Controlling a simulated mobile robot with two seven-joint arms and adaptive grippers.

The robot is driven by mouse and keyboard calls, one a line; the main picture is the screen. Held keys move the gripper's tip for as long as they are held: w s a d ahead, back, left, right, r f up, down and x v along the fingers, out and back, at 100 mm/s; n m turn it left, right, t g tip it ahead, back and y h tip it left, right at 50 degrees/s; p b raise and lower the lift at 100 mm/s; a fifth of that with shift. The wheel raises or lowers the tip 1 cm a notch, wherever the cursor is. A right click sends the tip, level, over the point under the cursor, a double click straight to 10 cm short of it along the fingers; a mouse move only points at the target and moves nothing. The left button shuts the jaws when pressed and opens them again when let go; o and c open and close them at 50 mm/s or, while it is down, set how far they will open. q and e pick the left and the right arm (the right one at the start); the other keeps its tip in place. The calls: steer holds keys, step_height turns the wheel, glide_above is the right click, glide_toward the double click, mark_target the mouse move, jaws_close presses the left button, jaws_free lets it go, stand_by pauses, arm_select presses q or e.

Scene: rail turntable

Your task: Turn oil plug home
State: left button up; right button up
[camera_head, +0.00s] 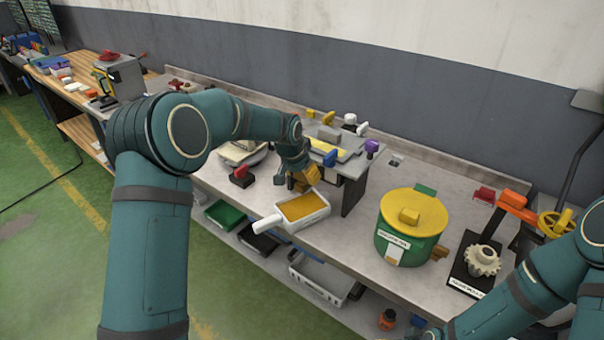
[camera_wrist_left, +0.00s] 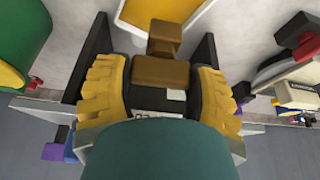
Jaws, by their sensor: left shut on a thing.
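My left gripper (camera_head: 303,179) reaches over the bench from the left, between a white pan and a small raised stand. In the left wrist view its two yellow-padded fingers (camera_wrist_left: 162,76) are shut on a brown T-shaped part (camera_wrist_left: 164,45), which I take to be the oil plug. The part's narrower end points toward the pan. The gripper hides where it seats, so I cannot tell how far in it is.
The white pan (camera_head: 262,224) with amber contents lies just in front of the gripper. The stand (camera_head: 353,192) is close behind it. A green pot with a yellow lid (camera_head: 410,220) and a gear on a black base (camera_head: 483,262) stand to the right.

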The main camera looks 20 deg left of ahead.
arm_select(q)
steer(key=o, duration=1.2)
steer(key=v, duration=1.2)
steer(key=s+d+f+n+h, duration=0.1)
steer(key=s+d+f, duration=0.2)
steer(key=f, duration=0.5)
steer(key=s+d+f+g+b, duration=0.15)
steer(key=s+f, duration=0.25)
steer(key=f, duration=0.4)
steer(key=s+d+f+n+h+p, duration=0.1)
steer(key=s+d+f, duration=0.2)
steer(key=f, duration=0.5)
steer(key=s+d+f+n, duration=0.1)
steer(key=s+d+f, duration=0.1)
steer(key=s+f, duration=0.3)
steer(key=s+d+f+n+b, duration=0.1)
steer(key=s+f, duration=0.5)
steer(key=s, duration=0.8)
steer(key=shift+d+n+g+h, duration=0.3)
steer(key=shift+d+n+g, duration=0.1)
steer(key=shift+n, duration=0.4)
